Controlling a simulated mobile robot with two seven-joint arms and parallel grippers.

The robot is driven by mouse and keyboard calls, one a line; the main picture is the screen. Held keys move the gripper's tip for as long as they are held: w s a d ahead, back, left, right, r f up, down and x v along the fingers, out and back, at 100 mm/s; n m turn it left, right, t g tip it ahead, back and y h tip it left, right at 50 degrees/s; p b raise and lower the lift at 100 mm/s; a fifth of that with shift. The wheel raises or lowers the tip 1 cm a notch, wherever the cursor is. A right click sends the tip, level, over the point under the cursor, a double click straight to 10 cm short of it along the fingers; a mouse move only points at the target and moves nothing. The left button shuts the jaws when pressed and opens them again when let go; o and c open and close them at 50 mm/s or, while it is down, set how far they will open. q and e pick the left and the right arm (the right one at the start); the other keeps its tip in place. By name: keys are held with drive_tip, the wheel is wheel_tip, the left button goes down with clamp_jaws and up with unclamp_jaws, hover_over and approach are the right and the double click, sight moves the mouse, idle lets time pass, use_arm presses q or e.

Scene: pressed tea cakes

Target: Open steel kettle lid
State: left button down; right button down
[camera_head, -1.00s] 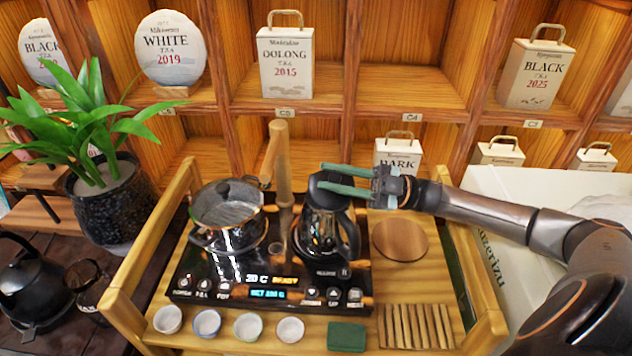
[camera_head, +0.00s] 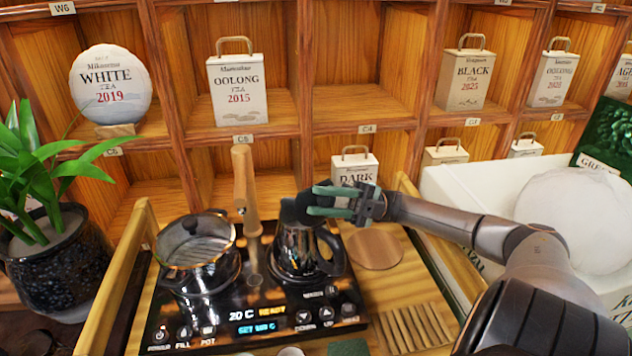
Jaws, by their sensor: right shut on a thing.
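The steel kettle (camera_head: 294,252), dark and shiny with a black handle on its right, stands upright on the right side of the black heating plate (camera_head: 200,318). My right gripper (camera_head: 314,200) reaches in from the right at the kettle's top. Its green fingers are shut on the kettle lid (camera_head: 291,209), whose dark edge shows left of the fingertips. The fingers hide part of the lid, and I cannot tell whether it is raised from the rim. My left gripper is not in view.
A glass-lidded pot (camera_head: 198,252) stands left of the kettle, with a wooden post (camera_head: 245,190) between them. A round wooden coaster (camera_head: 375,249) lies to the right. A tea shelf (camera_head: 365,115) stands behind. A white box (camera_head: 450,190) is at the right.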

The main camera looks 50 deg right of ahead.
sight(326, 201)
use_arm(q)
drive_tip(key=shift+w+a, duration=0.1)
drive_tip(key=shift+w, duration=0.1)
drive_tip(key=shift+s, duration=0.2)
use_arm(e)
drive_tip(key=c, duration=0.7)
unclamp_jaws()
wheel_tip(326, 201, up, 3)
drive_tip(key=shift+r+p, duration=0.2)
drive_tip(key=shift+p, duration=0.3)
use_arm(q)
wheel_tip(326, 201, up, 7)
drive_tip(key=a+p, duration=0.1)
drive_tip(key=p, duration=0.6)
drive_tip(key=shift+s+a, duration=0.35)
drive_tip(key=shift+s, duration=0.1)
use_arm(e)
drive_tip(key=s+a+r, duration=0.9)
drive_tip(key=a, duration=0.1)
drive_tip(key=shift+s+r, duration=0.3)
drive_tip(key=shift+s, duration=0.1)
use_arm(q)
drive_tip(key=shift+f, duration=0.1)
